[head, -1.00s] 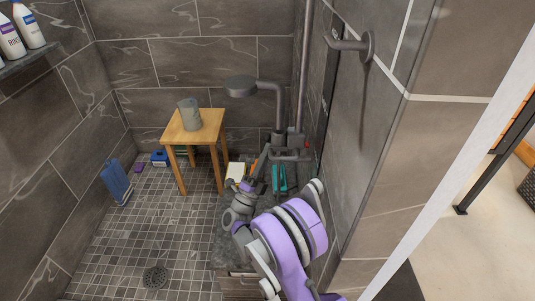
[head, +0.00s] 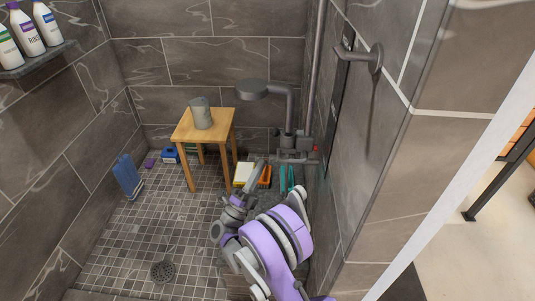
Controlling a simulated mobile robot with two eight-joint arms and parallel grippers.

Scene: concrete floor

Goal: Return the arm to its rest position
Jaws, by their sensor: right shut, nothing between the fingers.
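My right arm comes in from the bottom, with purple and grey links. My right gripper (head: 259,164) is at the arm's far end, small in the picture, pointing toward the back of the shower. It is shut with nothing in it. It appears in front of a white item (head: 243,174) and an orange item (head: 265,177) on the floor; I cannot tell the gap between them. My left gripper is not in view.
A wooden stool (head: 205,123) bearing a grey cylinder (head: 201,113) stands left of the gripper. Shower pipes and a shower head (head: 252,90) are behind. A teal item (head: 287,179) is at the right. The tiled floor at left is mostly clear, with a drain (head: 163,272).

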